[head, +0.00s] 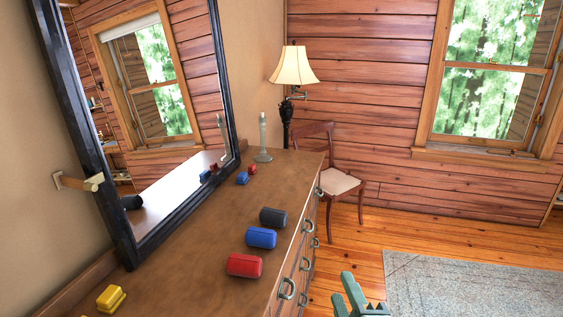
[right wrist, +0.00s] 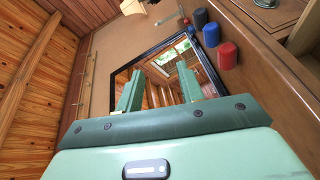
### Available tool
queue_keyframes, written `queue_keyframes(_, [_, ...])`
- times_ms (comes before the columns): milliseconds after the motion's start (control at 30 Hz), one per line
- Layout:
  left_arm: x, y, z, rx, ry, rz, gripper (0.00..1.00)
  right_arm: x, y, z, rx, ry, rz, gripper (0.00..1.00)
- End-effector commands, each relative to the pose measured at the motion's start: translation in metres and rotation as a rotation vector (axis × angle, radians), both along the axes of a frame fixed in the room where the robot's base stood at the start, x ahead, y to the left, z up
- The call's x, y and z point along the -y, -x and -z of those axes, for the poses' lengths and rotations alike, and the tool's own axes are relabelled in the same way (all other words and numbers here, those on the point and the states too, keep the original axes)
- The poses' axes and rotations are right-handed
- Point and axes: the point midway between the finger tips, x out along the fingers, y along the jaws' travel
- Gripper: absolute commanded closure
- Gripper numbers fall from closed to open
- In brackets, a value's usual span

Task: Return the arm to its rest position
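My right gripper (head: 357,299) is green and shows at the bottom edge of the head view, to the right of the dresser (head: 190,262) and apart from it. In the right wrist view its two fingers (right wrist: 160,90) stand well apart with nothing between them, so it is open and empty. Most of the right arm is out of the head view. My left gripper and left arm are not in view.
A red cylinder (head: 244,265), a blue cylinder (head: 261,238) and a dark cylinder (head: 273,217) lie on the dresser near its handled front. A yellow block (head: 111,298) lies nearer. A mirror (head: 183,201) leans behind. Open floor and a rug (head: 470,285) lie right.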

Motion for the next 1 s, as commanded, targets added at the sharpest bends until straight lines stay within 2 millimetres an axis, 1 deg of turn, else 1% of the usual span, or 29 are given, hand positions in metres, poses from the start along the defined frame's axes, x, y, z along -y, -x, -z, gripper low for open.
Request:
queue_keyframes(33, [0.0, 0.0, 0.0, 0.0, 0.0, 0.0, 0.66, 0.03, 0.01, 0.031, -0.128, -0.059, 0.094, 0.62])
queue_keyframes(100, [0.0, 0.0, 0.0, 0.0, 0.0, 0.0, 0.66, 0.067, 0.027, 0.066, -0.279, -0.129, 0.215, 0.62])
queue_keyframes(167, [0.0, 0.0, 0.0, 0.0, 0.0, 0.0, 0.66, 0.092, 0.044, 0.091, -0.384, -0.173, 0.305, 0.62])
queue_keyframes(200, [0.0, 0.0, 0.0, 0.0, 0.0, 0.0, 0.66, 0.107, 0.056, 0.105, -0.444, -0.196, 0.358, 0.62])
queue_keyframes(267, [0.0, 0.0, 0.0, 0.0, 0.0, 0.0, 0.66, 0.127, 0.075, 0.123, -0.526, -0.224, 0.435, 0.62])
queue_keyframes(300, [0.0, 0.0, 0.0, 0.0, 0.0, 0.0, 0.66, 0.139, 0.088, 0.134, -0.575, -0.241, 0.484, 0.62])
queue_keyframes(367, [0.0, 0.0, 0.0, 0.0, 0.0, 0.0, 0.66, 0.155, 0.108, 0.147, -0.643, -0.26, 0.553, 0.62])
queue_keyframes(400, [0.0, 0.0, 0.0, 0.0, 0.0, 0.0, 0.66, 0.165, 0.122, 0.155, -0.684, -0.271, 0.597, 0.62])
queue_keyframes(467, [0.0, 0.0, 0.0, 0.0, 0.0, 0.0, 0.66, 0.18, 0.142, 0.166, -0.743, -0.284, 0.663, 0.62])
queue_keyframes(533, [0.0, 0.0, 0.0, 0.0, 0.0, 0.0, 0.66, 0.196, 0.168, 0.176, -0.809, -0.296, 0.739, 0.62])
queue_keyframes(633, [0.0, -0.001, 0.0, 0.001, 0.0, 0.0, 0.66, 0.184, 0.159, 0.223, -0.865, -0.319, 0.709, 0.62])
queue_keyframes(767, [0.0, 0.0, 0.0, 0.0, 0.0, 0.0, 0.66, 0.171, 0.161, 0.285, -0.941, -0.356, 0.686, 0.62])
queue_keyframes(800, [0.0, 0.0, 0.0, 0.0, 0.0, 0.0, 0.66, 0.167, 0.164, 0.304, -0.965, -0.37, 0.679, 0.62])
queue_keyframes(867, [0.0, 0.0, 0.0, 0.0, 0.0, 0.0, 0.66, 0.162, 0.17, 0.335, -1.003, -0.392, 0.672, 0.62])
queue_keyframes(900, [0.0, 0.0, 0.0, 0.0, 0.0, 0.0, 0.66, 0.158, 0.175, 0.356, -1.03, -0.41, 0.668, 0.62])
queue_keyframes(967, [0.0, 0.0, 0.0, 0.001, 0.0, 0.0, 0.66, 0.152, 0.188, 0.39, -1.076, -0.439, 0.667, 0.62])
queue_keyframes(1000, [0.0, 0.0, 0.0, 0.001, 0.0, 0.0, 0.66, 0.148, 0.199, 0.416, -1.111, -0.462, 0.668, 0.62])
